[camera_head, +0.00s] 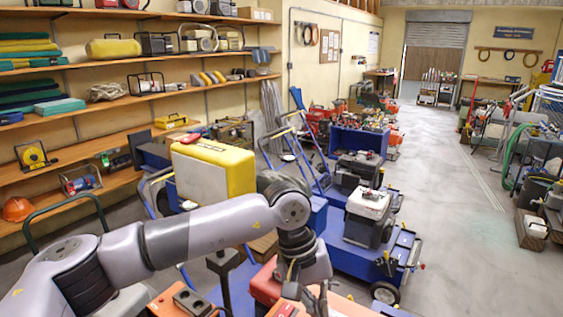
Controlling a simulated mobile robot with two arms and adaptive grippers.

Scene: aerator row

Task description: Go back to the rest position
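My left arm comes in from the left and bends down at the elbow. My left gripper (309,303) is at the bottom edge, over or beside a red-orange machine (265,284). Its fingertips are small, dark and partly cut off by the frame, so I cannot tell how far apart they are or whether they hold anything. My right arm and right gripper are not in view.
A yellow and white case (215,166) stands close behind my forearm. Blue carts (365,262) with machines stand to the right of my gripper. Wooden shelves (100,101) line the left wall. The grey floor aisle (450,215) on the right is clear.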

